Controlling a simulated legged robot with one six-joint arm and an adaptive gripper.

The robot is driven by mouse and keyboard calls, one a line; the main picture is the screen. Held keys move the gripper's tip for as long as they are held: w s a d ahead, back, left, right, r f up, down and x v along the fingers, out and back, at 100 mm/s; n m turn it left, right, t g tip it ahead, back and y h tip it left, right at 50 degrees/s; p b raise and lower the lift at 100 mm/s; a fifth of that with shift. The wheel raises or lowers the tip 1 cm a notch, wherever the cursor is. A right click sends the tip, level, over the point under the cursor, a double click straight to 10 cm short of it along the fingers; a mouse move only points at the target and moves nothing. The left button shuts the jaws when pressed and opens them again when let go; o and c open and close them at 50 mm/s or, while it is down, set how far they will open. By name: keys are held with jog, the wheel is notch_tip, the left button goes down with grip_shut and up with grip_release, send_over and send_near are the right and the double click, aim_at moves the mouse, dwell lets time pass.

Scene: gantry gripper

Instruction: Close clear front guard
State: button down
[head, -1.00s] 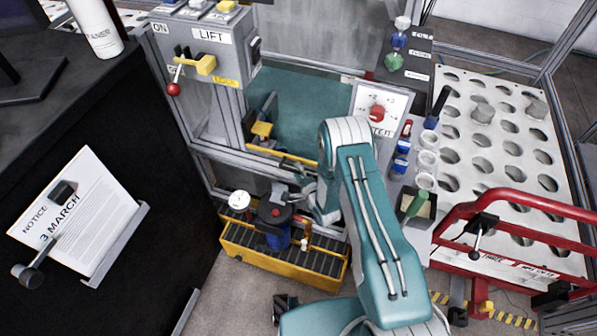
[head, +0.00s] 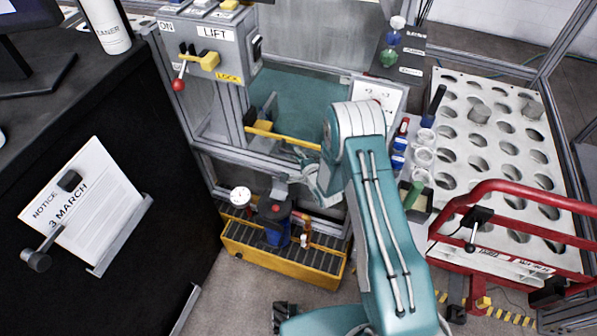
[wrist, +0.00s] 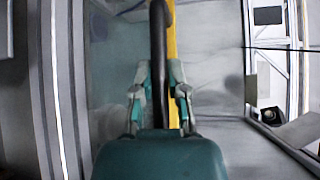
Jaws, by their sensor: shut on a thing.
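The clear front guard is hard to see as a panel. Its yellow edge bar (head: 275,135) runs across the front opening of the grey-framed machine, above the yellow tray. In the wrist view the yellow edge (wrist: 172,45) runs upright behind a dark bar-like handle (wrist: 158,60), with a greyish-teal see-through area to its left. My gripper (wrist: 159,90) has a finger on each side of the dark handle and is shut on it. In the head view my gripper (head: 312,178) is at the right end of the bar, partly hidden by my arm.
A yellow tray (head: 240,262) with a blue pump-like unit (head: 276,235) sits below the opening. The LIFT box (head: 210,50) with a red-knobbed lever is upper left. A perforated white table (head: 480,150) and red rail (head: 500,190) are right. A dark cabinet stands left.

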notch_tip(320, 180, up, 25)
jog(key=shift+w+r, duration=0.1)
jog(key=shift+r, duration=0.05)
jog(key=c, duration=0.6)
grip_release()
jog(key=shift+c, duration=0.2)
jog(key=v, duration=1.2)
jog(key=shift+a, duration=0.1)
